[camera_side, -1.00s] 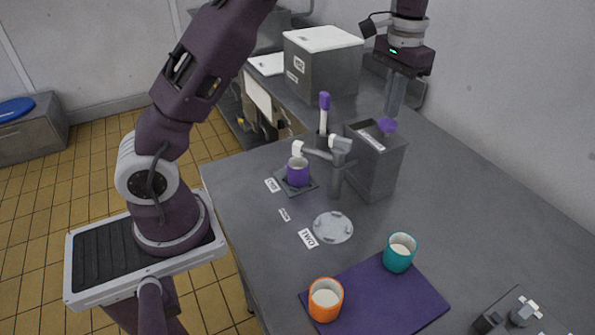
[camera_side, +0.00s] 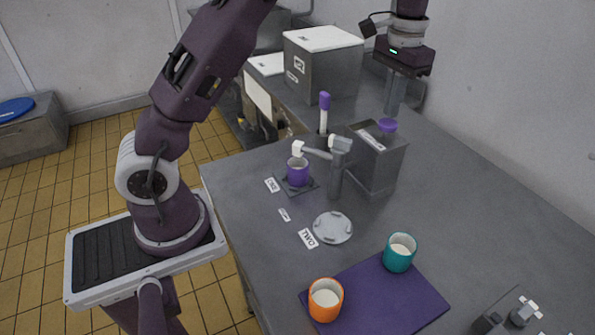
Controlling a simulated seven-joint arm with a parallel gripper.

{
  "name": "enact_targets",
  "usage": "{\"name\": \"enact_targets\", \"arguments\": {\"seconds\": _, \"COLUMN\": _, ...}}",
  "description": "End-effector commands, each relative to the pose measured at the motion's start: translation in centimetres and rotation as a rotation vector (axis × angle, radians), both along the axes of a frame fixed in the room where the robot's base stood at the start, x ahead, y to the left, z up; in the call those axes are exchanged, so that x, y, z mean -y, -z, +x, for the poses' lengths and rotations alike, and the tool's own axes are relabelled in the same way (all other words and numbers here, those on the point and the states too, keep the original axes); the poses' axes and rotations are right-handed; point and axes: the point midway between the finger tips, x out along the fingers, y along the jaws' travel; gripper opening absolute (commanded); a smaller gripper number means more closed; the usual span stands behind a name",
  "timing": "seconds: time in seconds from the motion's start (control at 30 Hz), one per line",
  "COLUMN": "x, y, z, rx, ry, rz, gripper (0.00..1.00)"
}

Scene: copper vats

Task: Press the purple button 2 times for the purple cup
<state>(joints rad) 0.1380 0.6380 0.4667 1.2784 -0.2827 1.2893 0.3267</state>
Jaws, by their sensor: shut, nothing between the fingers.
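The purple button (camera_side: 387,125) sits on top of a grey box-shaped dispenser (camera_side: 376,165). My gripper (camera_side: 392,110) points down just above and behind the button in the side view. Its fingers are shut with nothing between them. I cannot tell whether the tips touch the button. The purple cup (camera_side: 298,173) stands upright on a dark square pad (camera_side: 310,186) under the white-tipped spout (camera_side: 299,149).
An orange cup (camera_side: 325,300) and a teal cup (camera_side: 400,253) with pale contents stand at the purple mat (camera_side: 385,298). A round grey disc (camera_side: 333,227) lies nearby. A purple-topped white handle (camera_side: 324,112) rises behind the spout. A grey box (camera_side: 323,62) stands at the back.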

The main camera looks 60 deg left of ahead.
Motion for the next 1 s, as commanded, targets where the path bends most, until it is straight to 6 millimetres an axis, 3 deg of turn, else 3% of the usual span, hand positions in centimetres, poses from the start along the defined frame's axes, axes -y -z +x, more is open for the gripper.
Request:
{"name": "enact_targets", "arguments": {"seconds": 0.47, "x": 0.0, "y": 0.0, "z": 0.0, "rx": 0.0, "ry": 0.0, "rz": 0.0, "gripper": 0.0}}
{"name": "enact_targets", "arguments": {"seconds": 1.0, "x": 0.0, "y": 1.8, "z": 0.0, "rx": -0.001, "ry": 0.0, "rz": 0.0, "gripper": 0.0}}
